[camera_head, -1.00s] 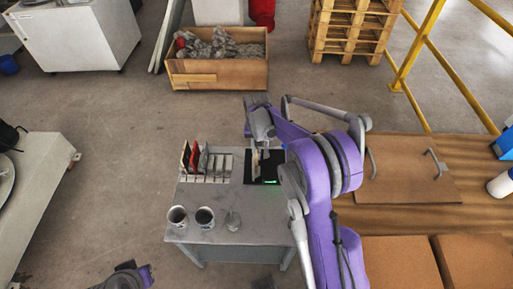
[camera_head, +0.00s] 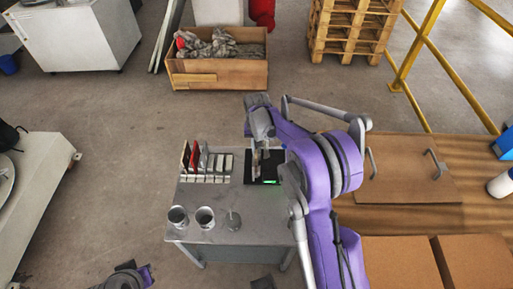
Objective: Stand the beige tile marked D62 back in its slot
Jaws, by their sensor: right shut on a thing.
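My right gripper (camera_head: 261,150) is over the black device (camera_head: 250,173) with a small green display on the grey table. It is shut on a thin beige tile (camera_head: 256,160), which is held upright above or on the device; I cannot tell whether they touch. The tile's marking is too small to read. My left gripper is not clearly seen; only a dark arm part shows at the bottom left.
A wooden crate (camera_head: 217,80) of crumpled material lies on the floor behind. A brown bench (camera_head: 410,175) and yellow railing (camera_head: 412,60) are on the right.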

